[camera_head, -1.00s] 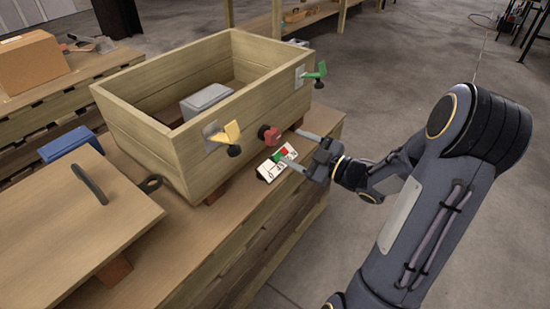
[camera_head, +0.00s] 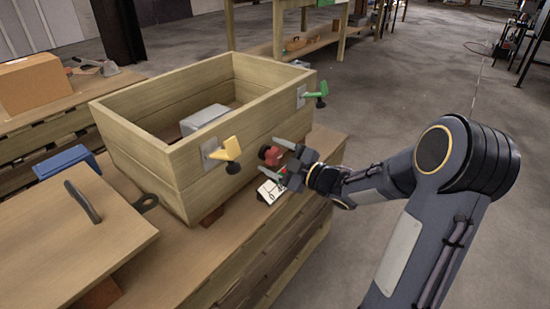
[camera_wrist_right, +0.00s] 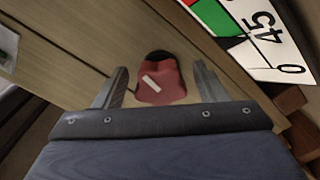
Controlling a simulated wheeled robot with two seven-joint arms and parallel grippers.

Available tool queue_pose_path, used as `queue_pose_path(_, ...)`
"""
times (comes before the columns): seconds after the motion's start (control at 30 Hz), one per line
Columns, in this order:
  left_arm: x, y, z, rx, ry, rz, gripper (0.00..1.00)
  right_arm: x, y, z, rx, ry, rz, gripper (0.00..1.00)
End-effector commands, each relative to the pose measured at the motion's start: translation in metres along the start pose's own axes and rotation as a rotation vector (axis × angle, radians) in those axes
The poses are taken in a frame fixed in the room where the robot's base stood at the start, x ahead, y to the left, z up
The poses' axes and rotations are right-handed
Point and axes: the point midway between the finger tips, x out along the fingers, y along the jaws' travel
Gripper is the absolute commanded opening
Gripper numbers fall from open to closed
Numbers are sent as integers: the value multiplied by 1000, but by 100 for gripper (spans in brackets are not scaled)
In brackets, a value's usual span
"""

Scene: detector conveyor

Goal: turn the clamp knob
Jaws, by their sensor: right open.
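The red clamp knob (camera_head: 269,156) sits on the front wall of the wooden box (camera_head: 170,165), between a yellow latch (camera_head: 229,150) and a green latch (camera_head: 317,93). My right gripper (camera_head: 277,158) is open in front of the knob. In the right wrist view the red knob (camera_wrist_right: 160,84), with a pale stripe on it, lies between the two spread fingers of the gripper (camera_wrist_right: 158,85); I cannot tell whether they touch it. A card with numbers and red and green fields (camera_wrist_right: 265,35) lies near the knob. My left gripper is out of view.
A grey block (camera_head: 205,119) lies inside the box. A wooden lid with a dark handle (camera_head: 60,235) and a blue block (camera_head: 64,162) are at the left. A cardboard box (camera_head: 32,85) stands farther back. Open floor lies to the right.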

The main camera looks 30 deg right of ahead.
Motion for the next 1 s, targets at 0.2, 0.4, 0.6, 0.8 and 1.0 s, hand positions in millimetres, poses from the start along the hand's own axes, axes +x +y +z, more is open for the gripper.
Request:
queue_pose_path(0.2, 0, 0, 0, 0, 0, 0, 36, 0, 0, 0, 0, 0, 0, 43)
queue_pose_path(0.4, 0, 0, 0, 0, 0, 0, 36, 0, 0, 0, 0, 0, 0, 20)
queue_pose_path(0.6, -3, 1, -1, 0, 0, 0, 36, 0, 0, 0, 22, -1, -1, 20)
queue_pose_path(0.8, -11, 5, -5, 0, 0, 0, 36, 0, 1, -2, 113, -1, -2, 20)
queue_pose_path(1.0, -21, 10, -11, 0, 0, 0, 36, -1, 1, -2, 252, -2, -2, 20)
